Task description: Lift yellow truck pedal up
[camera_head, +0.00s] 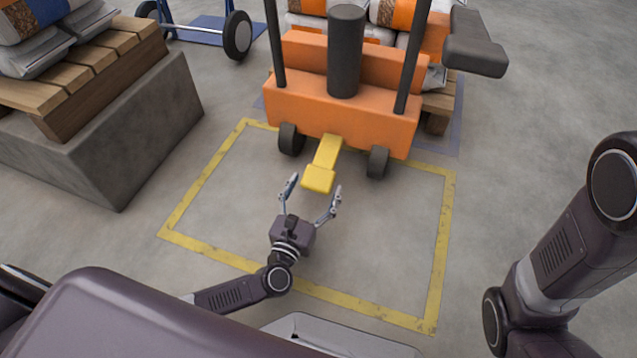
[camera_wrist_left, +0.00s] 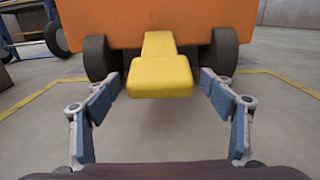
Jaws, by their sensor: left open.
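The yellow pedal (camera_head: 319,179) sticks out low from the front of the orange truck (camera_head: 335,110), between its two small black wheels. My left gripper (camera_head: 314,190) is open, with one finger on each side of the pedal's broad end. In the left wrist view, the pedal (camera_wrist_left: 160,76) sits between and a little above the open fingers (camera_wrist_left: 162,100), with a visible gap on both sides. I see no contact between fingers and pedal. My right gripper is not in view; only my right arm shows at the right edge.
A yellow floor marking (camera_head: 437,250) frames the clear floor around my left gripper. A concrete block (camera_head: 130,130) with a wooden pallet (camera_head: 90,70) of bags stands at the left. A blue hand cart (camera_head: 205,28) is behind. A pallet with bags stands behind the truck.

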